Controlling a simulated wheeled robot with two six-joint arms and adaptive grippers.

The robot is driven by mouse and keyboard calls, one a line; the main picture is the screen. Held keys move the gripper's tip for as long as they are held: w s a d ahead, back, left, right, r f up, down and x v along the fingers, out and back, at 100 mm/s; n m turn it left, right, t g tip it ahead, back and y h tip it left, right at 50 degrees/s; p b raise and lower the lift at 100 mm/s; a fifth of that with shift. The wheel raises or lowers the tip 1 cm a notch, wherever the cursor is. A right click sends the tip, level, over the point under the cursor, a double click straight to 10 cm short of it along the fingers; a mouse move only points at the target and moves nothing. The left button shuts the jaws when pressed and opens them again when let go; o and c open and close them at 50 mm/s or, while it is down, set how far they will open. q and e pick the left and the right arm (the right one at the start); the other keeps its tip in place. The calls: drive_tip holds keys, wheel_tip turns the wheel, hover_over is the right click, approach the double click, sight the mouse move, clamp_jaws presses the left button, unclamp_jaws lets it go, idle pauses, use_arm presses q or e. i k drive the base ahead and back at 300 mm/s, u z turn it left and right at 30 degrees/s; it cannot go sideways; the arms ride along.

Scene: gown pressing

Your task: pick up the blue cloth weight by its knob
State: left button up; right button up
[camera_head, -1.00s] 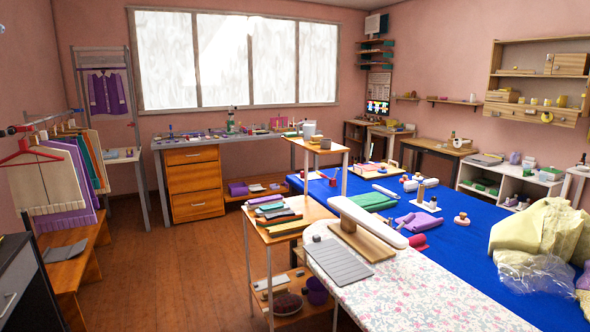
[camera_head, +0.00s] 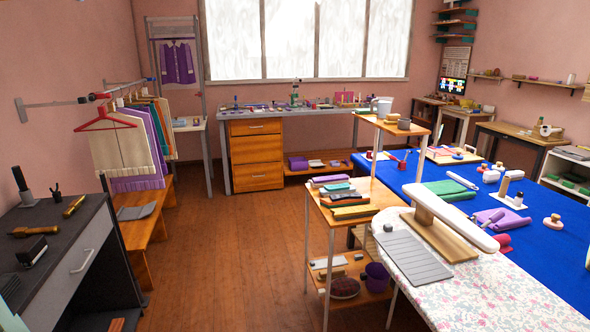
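I cannot make out a blue cloth weight with a knob for certain in the head view. A small pale disc with a knob-like top (camera_head: 553,222) sits on the blue cloth (camera_head: 405,184) of the large table at the right. Small items on the far grey desk (camera_head: 222,115), some of them bluish, are too small to tell apart. Neither of my grippers is in view.
A dark cabinet (camera_head: 60,215) with black and brass tools stands at the near left, beside a clothes rail and wooden bench (camera_head: 150,205). A wooden shelf cart (camera_head: 325,213) and floral ironing board (camera_head: 490,295) stand right. The wooden floor (camera_head: 225,255) between is clear.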

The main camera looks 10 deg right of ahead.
sight(456, 157)
drive_tip(key=i, duration=6.35)
drive_tip(key=z, duration=2.3)
drive_tip(key=i, duration=3.9)
drive_tip(key=z, duration=1.05)
drive_tip(key=i, duration=0.5)
drive_tip(key=u, duration=0.05)
